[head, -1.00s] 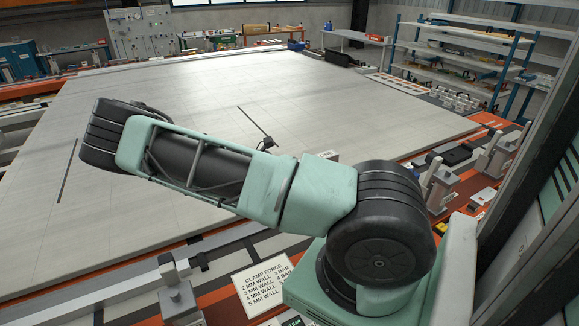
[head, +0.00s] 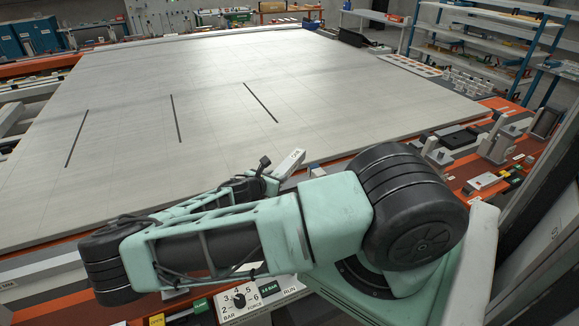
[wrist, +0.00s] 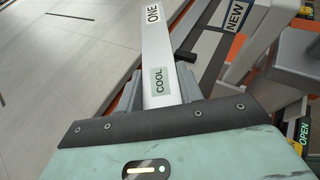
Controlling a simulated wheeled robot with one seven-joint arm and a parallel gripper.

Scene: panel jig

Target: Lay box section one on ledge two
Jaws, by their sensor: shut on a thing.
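Box section one is a pale straight bar with a ONE label and a green COOL label. In the wrist view box section one (wrist: 156,50) runs up and away from between the jaws. My gripper (wrist: 163,102) is shut on it, with a grey jaw on each side. In the head view the bar's end (head: 291,161) shows beyond my folded arm, near the front edge of the big panel table. My arm mostly hides my gripper there. I cannot make out a ledge marked two in either view.
The wide pale panel table (head: 250,65) carries several thin dark strips or slots and is otherwise clear. Clamps and blocks (head: 497,140) stand along its orange right edge. A control box with a dial (head: 240,300) is below my arm. A NEW label (wrist: 235,15) is close right of the bar.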

